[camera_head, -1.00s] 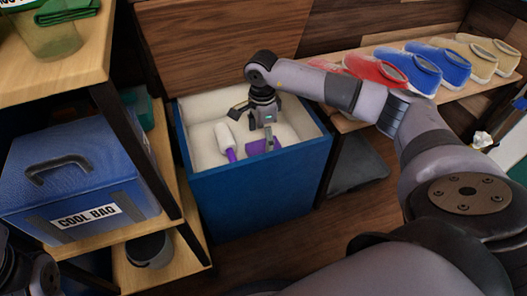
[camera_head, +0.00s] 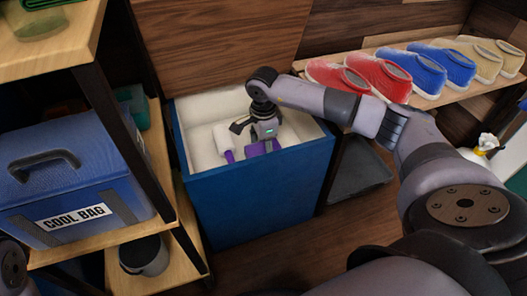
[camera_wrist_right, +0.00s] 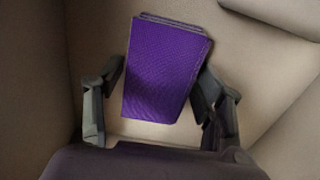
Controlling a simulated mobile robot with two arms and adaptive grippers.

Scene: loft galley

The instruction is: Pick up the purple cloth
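The purple cloth (camera_head: 258,148) lies inside the white-lined blue box, partly hidden by my right gripper (camera_head: 262,146) in the head view. In the right wrist view the folded cloth (camera_wrist_right: 165,70) appears as a flat purple block. The two fingers of my right gripper (camera_wrist_right: 163,88) stand apart, one on each side of the cloth. The left finger shows a slight gap to it; whether the right finger touches it I cannot tell. My left gripper is not in view.
The blue box (camera_head: 255,200) has high walls around the gripper. A shelf with a blue cool bag (camera_head: 70,180) is at left. Shoes (camera_head: 380,75) line a wooden shelf at right.

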